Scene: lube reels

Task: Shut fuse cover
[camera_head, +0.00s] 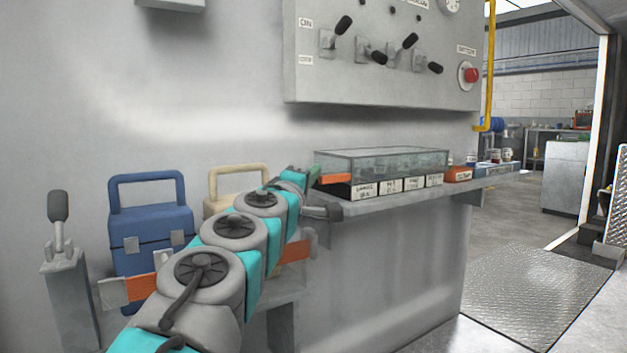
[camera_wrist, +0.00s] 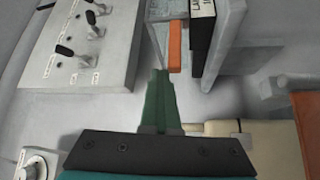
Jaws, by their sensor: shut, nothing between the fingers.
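The fuse cover looks like the clear, grey-framed box (camera_head: 385,160) on the wall shelf, above a row of white labels. An orange strip (camera_head: 335,178) marks its near left end. In the wrist view the clear cover (camera_wrist: 158,35) and the orange strip (camera_wrist: 174,46) show at the top centre. My gripper (camera_wrist: 160,73) has its green fingers together and empty, with the tips just short of the orange strip. In the head view my gripper (camera_head: 314,174) is at the cover's left end, partly hidden by my wrist. I cannot tell whether it touches the cover.
A control panel (camera_head: 385,85) with several black levers hangs above the shelf (camera_head: 400,198). A blue toolbox (camera_head: 150,225) and a beige one (camera_head: 222,180) stand lower left. Small boxes (camera_head: 460,174) sit farther along the shelf. Open floor (camera_head: 530,290) lies to the right.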

